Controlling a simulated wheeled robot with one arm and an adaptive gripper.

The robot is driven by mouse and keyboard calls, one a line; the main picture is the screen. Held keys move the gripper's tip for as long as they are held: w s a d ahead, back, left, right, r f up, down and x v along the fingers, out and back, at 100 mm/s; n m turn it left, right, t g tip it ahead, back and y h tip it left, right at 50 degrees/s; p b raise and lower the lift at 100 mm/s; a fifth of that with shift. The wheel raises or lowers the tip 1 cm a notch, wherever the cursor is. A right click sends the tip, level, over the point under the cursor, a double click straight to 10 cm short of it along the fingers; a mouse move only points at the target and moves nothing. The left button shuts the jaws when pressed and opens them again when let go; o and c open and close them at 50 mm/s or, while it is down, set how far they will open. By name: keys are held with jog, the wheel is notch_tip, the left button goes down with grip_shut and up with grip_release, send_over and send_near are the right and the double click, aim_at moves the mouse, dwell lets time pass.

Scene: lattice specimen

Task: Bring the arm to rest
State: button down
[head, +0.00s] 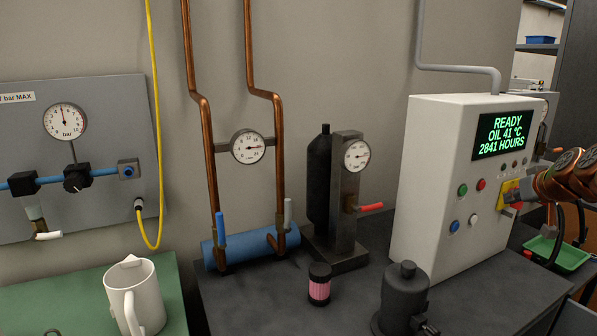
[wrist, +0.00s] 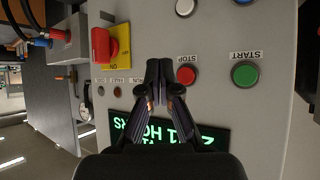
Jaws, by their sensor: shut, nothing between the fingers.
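My gripper (wrist: 160,68) is in the wrist view with its two dark fingers together and nothing between them. It is in front of the light grey face of a control cabinet (head: 434,150), which appears upside down there. The fingertips lie beside the red STOP button (wrist: 186,75) in the picture. I cannot tell whether they touch the panel. Part of my copper-coloured arm (head: 568,176) shows at the right edge of the head view, in front of the cabinet's right side. The fingertips cannot be made out in the head view.
The cabinet's green display (head: 504,134) reads READY, OIL 41 °C. A red-and-yellow switch (wrist: 112,45) sticks out close to my gripper. A green tray (head: 558,255) is at right. A dark canister (head: 404,295), a pink filter (head: 319,288) and a white jug (head: 135,295) stand on the benches.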

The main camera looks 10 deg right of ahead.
jog(key=s+a+f+n+g+y, duration=0.1)
jog(key=s+a, duration=0.1)
jog(key=a, duration=0.9)
jog(key=s+a+f+n+g+y, duration=0.1)
jog(key=a+f+g+y, duration=0.1)
jog(key=a, duration=0.9)
jog(key=s+a+f+n+g+y, duration=0.1)
jog(key=s+a+f+n, duration=0.1)
jog(key=a, duration=1)
jog(key=shift+s+y+p, duration=0.3)
jog(key=shift+s+p, duration=0.05)
jog(key=s+a+f+g, duration=0.2)
jog(key=s+a+f, duration=0.1)
jog(key=s, duration=0.7)
jog(key=s+a+f+m+g+h, duration=0.1)
jog(key=s+a+f+g, duration=0.2)
jog(key=s+f, duration=0.3)
jog(key=s+a+f+g+h, duration=0.1)
jog(key=s+a+f+g, duration=0.2)
jog(key=s, duration=1.2)
notch_tip(320, 180, down, 2)
jog(key=shift+a+p, duration=0.35)
jog(key=shift+a, duration=0.15)
